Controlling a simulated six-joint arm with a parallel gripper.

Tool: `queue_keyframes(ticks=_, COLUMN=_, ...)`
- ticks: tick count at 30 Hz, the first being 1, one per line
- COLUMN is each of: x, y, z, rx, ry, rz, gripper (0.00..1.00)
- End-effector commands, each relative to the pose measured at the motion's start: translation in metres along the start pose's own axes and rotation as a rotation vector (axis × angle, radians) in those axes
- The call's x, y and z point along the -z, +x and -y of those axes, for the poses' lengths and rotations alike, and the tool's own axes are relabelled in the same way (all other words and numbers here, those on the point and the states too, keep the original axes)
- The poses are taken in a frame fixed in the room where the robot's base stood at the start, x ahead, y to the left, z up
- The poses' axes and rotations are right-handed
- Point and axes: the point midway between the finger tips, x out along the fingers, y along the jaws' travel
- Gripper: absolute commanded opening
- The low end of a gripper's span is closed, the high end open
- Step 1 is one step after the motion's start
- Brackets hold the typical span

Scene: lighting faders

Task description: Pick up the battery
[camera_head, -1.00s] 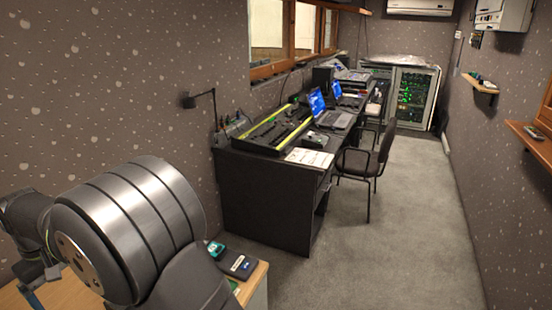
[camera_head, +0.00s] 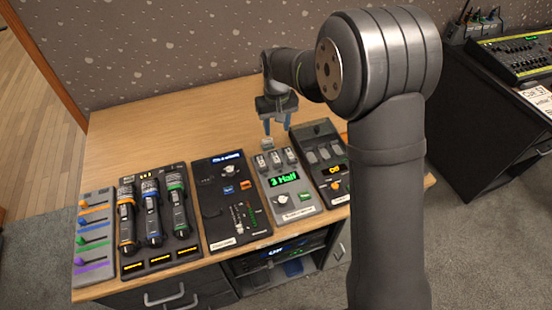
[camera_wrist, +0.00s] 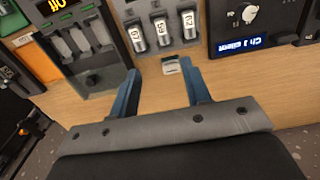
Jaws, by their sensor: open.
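The fader box (camera_head: 290,205) stands between a black control panel (camera_head: 212,222) and a dark fader unit (camera_head: 322,135). A rack of three handled units (camera_head: 152,225) and a coloured slider panel (camera_head: 93,240) are at left. The table's back left (camera_head: 170,125) is clear.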

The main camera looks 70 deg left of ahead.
Motion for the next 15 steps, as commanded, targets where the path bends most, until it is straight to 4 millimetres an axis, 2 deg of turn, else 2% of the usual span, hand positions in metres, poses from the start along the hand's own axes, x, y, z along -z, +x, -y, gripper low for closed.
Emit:
queue_keyframes(ticks=1, x=-0.001, y=0.013, z=0.0, rx=0.0, ry=0.0, rz=0.005, gripper=0.44)
queue_keyframes(ticks=7, x=-0.001, y=0.054, z=0.001, rx=0.0, ry=0.0, rz=0.003, gripper=0.44)
queue_keyframes(ticks=12, x=-0.001, y=0.074, z=0.001, rx=0.0, ry=0.0, rz=0.002, gripper=0.44)
queue_keyframes(ticks=15, x=-0.001, y=0.078, z=0.001, rx=0.0, ry=0.0, rz=0.001, gripper=0.44)
